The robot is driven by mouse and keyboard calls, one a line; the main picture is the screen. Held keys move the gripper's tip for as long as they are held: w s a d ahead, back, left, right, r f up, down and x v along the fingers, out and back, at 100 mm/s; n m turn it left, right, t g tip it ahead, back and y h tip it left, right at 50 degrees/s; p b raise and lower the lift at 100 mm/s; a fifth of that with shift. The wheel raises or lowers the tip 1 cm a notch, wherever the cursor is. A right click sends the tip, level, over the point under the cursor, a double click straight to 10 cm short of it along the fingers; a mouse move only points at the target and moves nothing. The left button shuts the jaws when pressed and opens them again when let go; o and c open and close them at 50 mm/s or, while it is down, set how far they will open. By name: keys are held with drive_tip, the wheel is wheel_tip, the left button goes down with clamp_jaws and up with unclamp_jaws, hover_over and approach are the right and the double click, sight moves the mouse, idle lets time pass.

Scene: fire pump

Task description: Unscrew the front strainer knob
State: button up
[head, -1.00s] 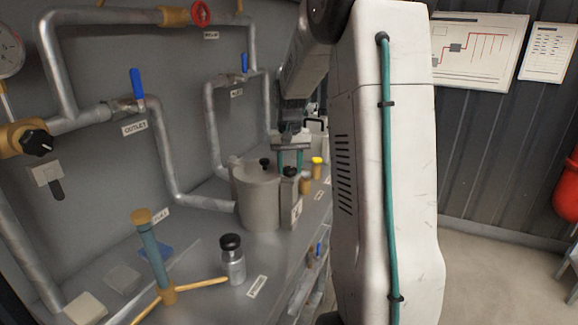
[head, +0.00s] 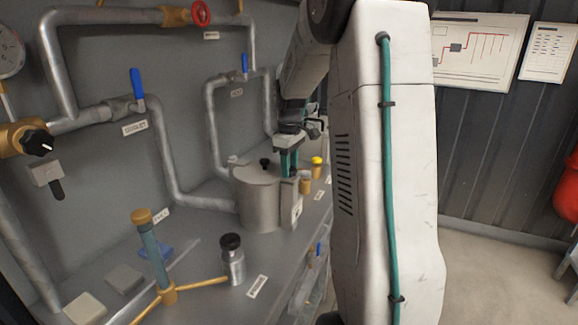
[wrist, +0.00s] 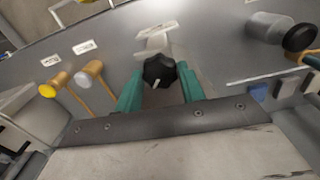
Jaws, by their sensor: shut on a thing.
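The grey round strainer pot (head: 258,200) stands on the bench in the head view, with a small black knob (head: 265,163) on its lid. In the wrist view the black front knob (wrist: 159,70), with a white pointer mark, sits between the fingertips of my gripper (wrist: 160,84). The teal fingers are shut on its two sides. In the head view my gripper (head: 289,162) points down at the pot's right front side, and its fingers hide this knob. I cannot tell how far it is unscrewed.
Yellow-topped pegs (head: 316,166) stand just right of my gripper. Grey pipes (head: 163,150) run along the back panel.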

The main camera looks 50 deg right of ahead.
drive_tip(key=shift+s+f+n, duration=0.1)
drive_tip(key=shift+s+n, duration=0.05)
drive_tip(key=shift+n, duration=1.85)
drive_tip(key=o, duration=1)
drive_tip(key=shift+r, duration=0.25)
wheel_tip(320, 180, up, 7)
drive_tip(key=shift+r, duration=0.2)
